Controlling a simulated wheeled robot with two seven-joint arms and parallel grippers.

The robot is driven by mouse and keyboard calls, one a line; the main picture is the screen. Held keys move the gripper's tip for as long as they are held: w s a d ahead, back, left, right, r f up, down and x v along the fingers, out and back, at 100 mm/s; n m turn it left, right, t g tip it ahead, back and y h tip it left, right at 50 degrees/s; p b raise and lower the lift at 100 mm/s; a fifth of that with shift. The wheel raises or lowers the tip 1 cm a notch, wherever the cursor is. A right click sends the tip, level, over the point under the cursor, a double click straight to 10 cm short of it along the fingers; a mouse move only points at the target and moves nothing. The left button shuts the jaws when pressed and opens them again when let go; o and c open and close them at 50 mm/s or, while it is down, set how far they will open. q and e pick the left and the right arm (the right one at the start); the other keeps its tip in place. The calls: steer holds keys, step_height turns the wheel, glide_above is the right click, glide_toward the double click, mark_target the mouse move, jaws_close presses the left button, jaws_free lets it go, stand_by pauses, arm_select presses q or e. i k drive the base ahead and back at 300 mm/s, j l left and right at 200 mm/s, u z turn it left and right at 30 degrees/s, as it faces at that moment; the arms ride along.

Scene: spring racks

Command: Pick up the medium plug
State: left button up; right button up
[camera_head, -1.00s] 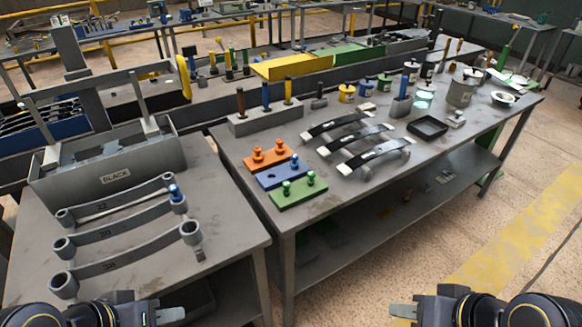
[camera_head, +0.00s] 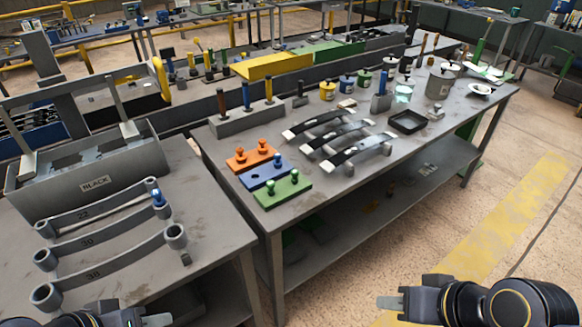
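A blue block (camera_head: 257,180) on the right-hand bench has one blue plug (camera_head: 278,161) and one empty hole. A second blue plug (camera_head: 158,198) sits in the end ring of the leaf spring marked 22 (camera_head: 98,211) on the left bench. An orange block (camera_head: 240,167) and a green block (camera_head: 283,193) flank the blue block, each with two plugs of its colour. No label shows which plug is medium. My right gripper (camera_head: 390,303) is at the lower right, over the floor, apart from everything. My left gripper (camera_head: 158,321) is at the bottom edge, mostly cut off. Neither shows its finger gap clearly.
The left bench also holds springs marked 30 (camera_head: 98,239) and 38 (camera_head: 105,269) and a grey rack labelled BLACK (camera_head: 130,174). The right bench carries dark leaf springs (camera_head: 335,140), a black tray (camera_head: 407,122) and several tins. Floor on the right is open.

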mark_target(278, 164)
steer(key=i+l, duration=0.2)
steer(key=i+l+u, duration=0.3)
steer(key=i+l, duration=0.15)
steer(key=i+l+u, duration=0.35)
steer(key=l, duration=0.2)
steer(key=u, duration=1.3)
